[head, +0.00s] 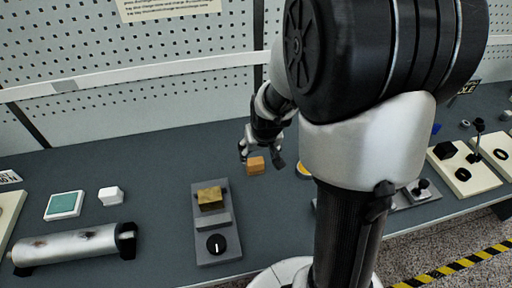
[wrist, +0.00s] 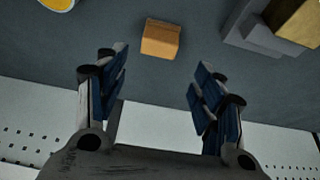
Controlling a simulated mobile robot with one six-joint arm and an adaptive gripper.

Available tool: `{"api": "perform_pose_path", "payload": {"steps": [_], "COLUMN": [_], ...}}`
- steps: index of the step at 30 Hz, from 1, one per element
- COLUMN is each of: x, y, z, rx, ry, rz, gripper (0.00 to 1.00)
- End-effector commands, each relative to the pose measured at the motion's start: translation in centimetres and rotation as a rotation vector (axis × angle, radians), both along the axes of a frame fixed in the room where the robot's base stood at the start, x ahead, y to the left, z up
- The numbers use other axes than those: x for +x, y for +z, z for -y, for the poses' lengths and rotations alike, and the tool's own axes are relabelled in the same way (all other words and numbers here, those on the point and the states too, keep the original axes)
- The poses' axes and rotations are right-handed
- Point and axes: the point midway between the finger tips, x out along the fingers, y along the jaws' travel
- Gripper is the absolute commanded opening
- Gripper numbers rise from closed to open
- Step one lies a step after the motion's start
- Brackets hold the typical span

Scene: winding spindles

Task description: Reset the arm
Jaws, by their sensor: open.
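My arm reaches over the grey-blue bench, and my gripper (head: 262,160) hangs near the back of the bench. In the wrist view my gripper (wrist: 158,85) is open, with its blue-padded fingers wide apart and nothing between them. A small orange-brown block (head: 256,165) sits on the bench close to the fingertips. In the wrist view the block (wrist: 161,39) lies beyond the fingertips, about midway between them, apart from both. My arm hides part of the bench to the right of the gripper.
A grey device (head: 217,240) with a brass block (head: 210,198) and a black knob stands in front. A metal cylinder (head: 75,247), a white cube (head: 110,196) and a teal-topped pad (head: 64,205) are at left. Beige fixtures (head: 464,170) stand right. A pegboard wall (head: 130,60) closes the back.

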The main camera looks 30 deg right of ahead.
Motion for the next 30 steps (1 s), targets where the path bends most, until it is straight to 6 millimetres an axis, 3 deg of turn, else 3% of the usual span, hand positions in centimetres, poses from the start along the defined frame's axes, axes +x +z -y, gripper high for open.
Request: {"api": "perform_pose_path", "payload": {"steps": [8, 11, 14, 21, 25, 30], "x": [-0.1, -0.6, -1.9, -9.0, -13.6, -18.6], "y": [0.3, 1.7, 4.5, 11.7, 14.0, 15.3], "z": [-0.2, -1.0, -2.9, -8.4, -10.7, -12.3], "rx": [0.000, -0.001, -0.001, 0.000, -0.001, -0.006], "ry": [0.002, 0.018, 0.050, 0.153, 0.203, 0.252], "rz": [0.002, 0.007, 0.014, 0.019, 0.020, 0.017], "gripper": [0.62, 0.62, 0.62, 0.62, 0.62, 0.62]}}
